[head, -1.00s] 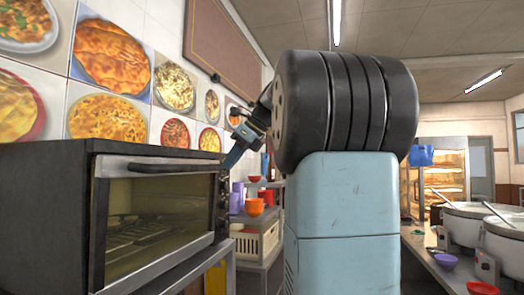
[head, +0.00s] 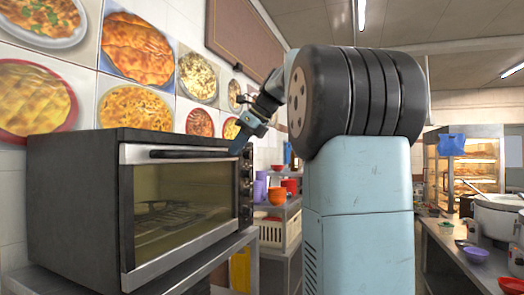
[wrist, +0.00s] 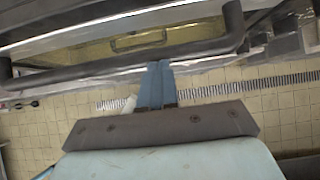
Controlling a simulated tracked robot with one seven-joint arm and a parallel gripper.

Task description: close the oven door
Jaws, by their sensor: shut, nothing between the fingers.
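The oven (head: 75,190) is a dark box with a steel front, at the left in the head view. Its glass door (head: 180,205) stands upright against the front, and I cannot tell if a thin gap is left. The dark bar handle (head: 190,153) runs along the door's top; it crosses the upper part of the wrist view (wrist: 60,76). My gripper (head: 235,150) is at the right end of the handle. In the wrist view its blue fingers (wrist: 157,68) are shut and empty, with tips at the bar; contact cannot be told.
A steel table (head: 205,265) carries the oven. Behind it, a shelf holds orange and purple containers (head: 277,195) and a cream basket (head: 272,232). Stockpots (head: 497,217) stand on a counter at the right. Open tiled floor (wrist: 225,125) shows below the gripper.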

